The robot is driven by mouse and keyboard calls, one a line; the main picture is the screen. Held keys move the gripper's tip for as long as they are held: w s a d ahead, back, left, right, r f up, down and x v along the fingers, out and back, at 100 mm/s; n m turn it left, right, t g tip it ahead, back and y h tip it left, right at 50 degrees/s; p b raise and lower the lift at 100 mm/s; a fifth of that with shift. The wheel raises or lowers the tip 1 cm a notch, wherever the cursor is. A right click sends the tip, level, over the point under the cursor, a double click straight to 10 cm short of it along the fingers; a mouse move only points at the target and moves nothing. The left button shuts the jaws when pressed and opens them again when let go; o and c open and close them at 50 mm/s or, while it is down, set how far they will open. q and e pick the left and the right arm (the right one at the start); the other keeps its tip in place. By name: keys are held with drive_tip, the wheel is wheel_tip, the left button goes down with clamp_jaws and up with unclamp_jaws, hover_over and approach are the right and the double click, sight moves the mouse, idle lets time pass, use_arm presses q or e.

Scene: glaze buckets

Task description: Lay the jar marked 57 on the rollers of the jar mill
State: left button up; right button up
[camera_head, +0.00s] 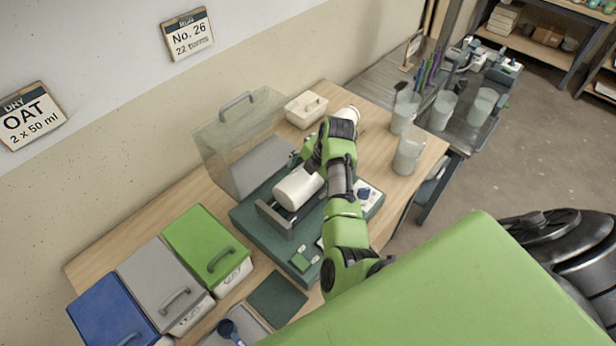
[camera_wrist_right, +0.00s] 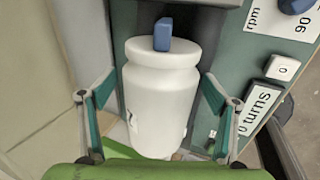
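The white jar (camera_wrist_right: 160,105) with a blue tab on its lid lies on its side in the bed of the green jar mill (camera_head: 266,225). It also shows in the head view (camera_head: 297,188), partly behind my right arm. My right gripper (camera_wrist_right: 159,76) is at the jar, one finger on each side. The fingers are spread, with narrow gaps to the jar's sides. My left gripper is not in view.
The mill's clear hood (camera_head: 222,135) stands raised behind it. Clear beakers (camera_head: 409,150) stand to the right. Blue, grey and green lidded bins (camera_head: 205,243) stand at the left. A dark green mat (camera_head: 277,298) lies in front.

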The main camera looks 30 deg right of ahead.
drive_tip(key=shift+s+d+r, duration=0.1)
drive_tip(key=shift+d+r, duration=0.05)
drive_tip(key=shift+r, duration=0.2)
drive_tip(key=v, duration=1.1)
drive_tip(key=shift+r, duration=0.2)
drive_tip(key=shift+s+f, duration=0.1)
